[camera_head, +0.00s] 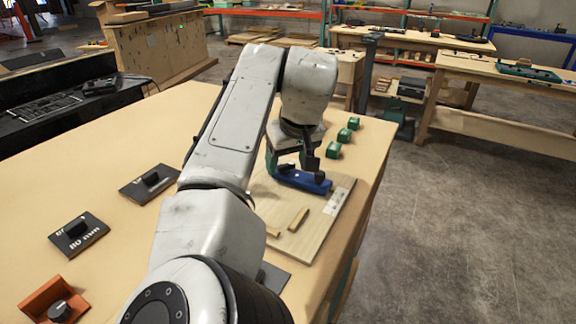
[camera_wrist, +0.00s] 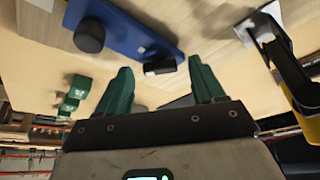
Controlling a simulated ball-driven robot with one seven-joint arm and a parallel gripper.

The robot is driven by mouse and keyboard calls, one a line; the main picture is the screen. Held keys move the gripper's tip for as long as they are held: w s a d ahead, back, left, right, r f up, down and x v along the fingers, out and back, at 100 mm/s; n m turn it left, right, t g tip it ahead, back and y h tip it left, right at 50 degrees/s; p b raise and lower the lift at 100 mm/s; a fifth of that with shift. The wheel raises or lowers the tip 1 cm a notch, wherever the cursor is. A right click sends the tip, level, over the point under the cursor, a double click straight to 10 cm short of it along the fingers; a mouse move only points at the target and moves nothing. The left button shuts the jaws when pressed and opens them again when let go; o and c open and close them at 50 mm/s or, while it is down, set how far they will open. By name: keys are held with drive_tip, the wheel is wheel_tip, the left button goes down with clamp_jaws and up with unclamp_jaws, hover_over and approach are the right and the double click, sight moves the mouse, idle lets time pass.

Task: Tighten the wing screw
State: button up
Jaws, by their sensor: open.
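A blue bar-shaped fixture (camera_head: 303,181) lies on a pale wooden board (camera_head: 318,222) near the right side of the table. In the wrist view the fixture (camera_wrist: 130,28) carries a round black knob (camera_wrist: 89,36) and a small dark piece (camera_wrist: 160,67) at its edge. I cannot tell for certain which is the wing screw. My gripper (camera_wrist: 160,64) is open, its two green fingers apart. The small dark piece appears between the fingertips in the picture; contact cannot be told. In the head view my arm partly hides the gripper and fixture.
Dark plates with black knobs (camera_head: 78,236) (camera_head: 150,182) and an orange bracket (camera_head: 55,300) sit at the left. The table (camera_head: 120,140) between is mostly clear.

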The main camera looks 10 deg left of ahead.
drive_tip(key=shift+c, duration=0.5)
drive_tip(key=c, duration=1)
drive_tip(key=shift+p, duration=0.4)
drive_tip(key=shift+r+m+h+p, duration=0.2)
drive_tip(key=shift+m+h+p, duration=0.2)
drive_tip(key=shift+m+p, duration=0.65)
drive_tip(key=m+h+p, duration=0.1)
drive_tip(key=m+p, duration=0.1)
drive_tip(key=p, duration=0.1)
drive_tip(key=shift+a+t, duration=0.15)
drive_tip(key=shift+t, duration=0.15)
drive_tip(key=m+p, duration=0.1)
drive_tip(key=m, duration=0.1)
drive_tip(key=m+h+p, duration=0.1)
drive_tip(key=shift+a+f+m, duration=0.15)
drive_tip(key=shift+a+m, duration=0.05)
drive_tip(key=shift+m, duration=0.15)
drive_tip(key=shift+a+m+h+p, duration=0.1)
drive_tip(key=shift+m+h+p, duration=0.3)
drive_tip(key=shift+m, duration=0.8)
